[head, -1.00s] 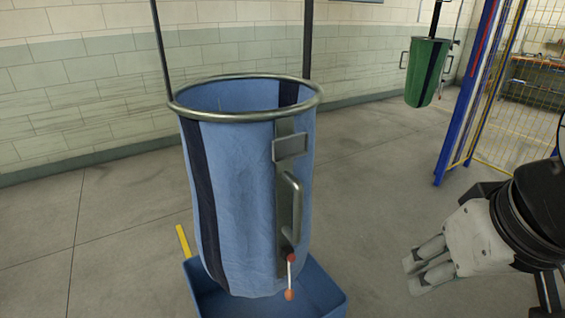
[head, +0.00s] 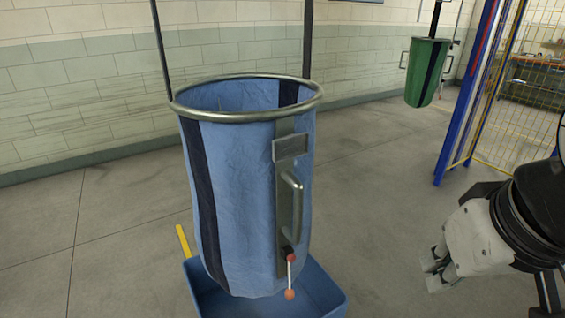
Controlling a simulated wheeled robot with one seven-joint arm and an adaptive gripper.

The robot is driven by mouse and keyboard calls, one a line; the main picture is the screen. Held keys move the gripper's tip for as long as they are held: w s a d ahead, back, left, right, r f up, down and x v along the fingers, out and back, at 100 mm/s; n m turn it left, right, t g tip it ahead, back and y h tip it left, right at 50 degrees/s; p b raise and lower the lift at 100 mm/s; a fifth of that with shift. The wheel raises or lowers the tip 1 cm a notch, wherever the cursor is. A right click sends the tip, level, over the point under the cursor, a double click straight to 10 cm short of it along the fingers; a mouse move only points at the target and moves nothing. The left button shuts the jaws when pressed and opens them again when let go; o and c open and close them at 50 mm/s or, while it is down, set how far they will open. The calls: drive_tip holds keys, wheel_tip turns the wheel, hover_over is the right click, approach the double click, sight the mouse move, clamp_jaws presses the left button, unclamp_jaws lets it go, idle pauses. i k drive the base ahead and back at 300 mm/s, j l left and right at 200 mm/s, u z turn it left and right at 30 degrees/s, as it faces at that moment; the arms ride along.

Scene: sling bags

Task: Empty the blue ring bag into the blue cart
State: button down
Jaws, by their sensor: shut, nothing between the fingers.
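The blue ring bag (head: 240,200) hangs upright in the middle of the head view, with dark vertical stripes and a metal ring (head: 245,116) around its open top. Its front bears a metal plate with a bar handle (head: 292,205) and, below that, a thin lever (head: 290,275) with a red pivot and an orange ball end. The blue cart (head: 325,292) is an open tray under the bag, cut off by the lower picture edge. The bag hides much of it; no contents are visible. My gripper (head: 432,270) is shut and empty, right of the bag and apart from it.
A green bag (head: 426,72) hangs at the back right. A blue post (head: 468,100) and yellow mesh fence (head: 510,110) stand at the right. A yellow bar (head: 183,242) rises at the cart's left. Floor (head: 375,180) between bag and fence is clear.

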sight(291, 258)
drive_tip(key=k+j+u, duration=0.1)
drive_tip(key=j, duration=0.7)
drive_tip(key=k+j, duration=0.1)
drive_tip(key=j, duration=0.7)
drive_tip(key=k+j+u, duration=0.15)
drive_tip(key=j, duration=0.65)
